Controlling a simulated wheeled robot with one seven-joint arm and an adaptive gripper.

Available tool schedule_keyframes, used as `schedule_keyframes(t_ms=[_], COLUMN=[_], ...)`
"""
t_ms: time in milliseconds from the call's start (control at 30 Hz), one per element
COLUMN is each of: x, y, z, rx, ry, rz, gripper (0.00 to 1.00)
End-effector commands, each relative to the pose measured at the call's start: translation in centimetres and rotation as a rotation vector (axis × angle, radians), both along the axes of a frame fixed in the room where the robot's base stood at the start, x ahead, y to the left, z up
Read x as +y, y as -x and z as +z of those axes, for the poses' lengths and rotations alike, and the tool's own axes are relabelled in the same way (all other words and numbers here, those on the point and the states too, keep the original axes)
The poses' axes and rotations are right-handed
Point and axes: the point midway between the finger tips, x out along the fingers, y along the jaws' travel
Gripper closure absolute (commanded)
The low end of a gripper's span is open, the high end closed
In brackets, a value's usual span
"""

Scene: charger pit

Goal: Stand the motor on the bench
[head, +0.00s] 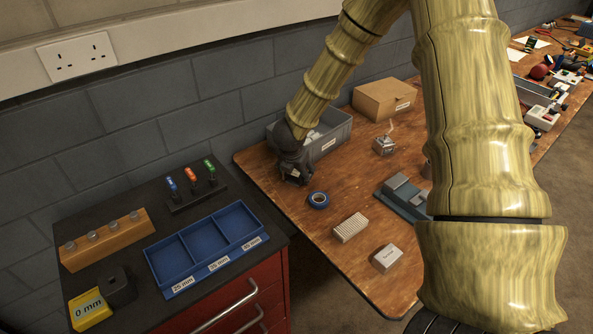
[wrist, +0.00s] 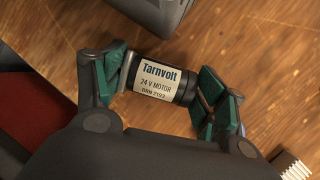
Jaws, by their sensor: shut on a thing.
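The motor (wrist: 160,82) is a short cylinder with a pale "Tarnvolt 24 V MOTOR" label, a metal-coloured left end and a black right end. My gripper (wrist: 160,88) is shut on it, with the green finger pads at its two ends. The label faces the wrist camera and the motor appears to lie sideways between the fingers. In the head view my gripper (head: 291,172) is low over the near left part of the wooden bench (head: 335,195), in front of the grey bin. The motor is mostly hidden there, and I cannot tell whether it touches the bench.
The grey bin (head: 330,139) is close behind my gripper. A blue tape roll (head: 318,199), a ribbed block (head: 350,228) and a white box (head: 387,258) are on the bench nearby. A red cabinet with a blue tray (head: 208,249) stands left. Bare wood lies between these items.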

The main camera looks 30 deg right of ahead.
Motion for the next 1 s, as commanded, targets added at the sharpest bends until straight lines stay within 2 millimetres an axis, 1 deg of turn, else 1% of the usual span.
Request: schedule_keyframes(t_ms=[33,133,167,500,633,767,1000], x=[0.0,0.0,0.0,0.0,0.1,0.5,1.5], y=[0.0,0.0,0.0,0.0,0.1,0.4,1.4], z=[-0.1,-0.1,-0.1,0.0,0.4,1.6,4.8], rx=[0.0,0.0,0.0,0.0,-0.001,-0.003,-0.003], ry=[0.0,0.0,0.0,0.0,-0.001,0.0,-0.001], rz=[0.0,0.0,0.0,0.0,-0.001,0.001,0.0], gripper=[0.27,0.09,0.06,0.06,0.06,0.06,0.06])
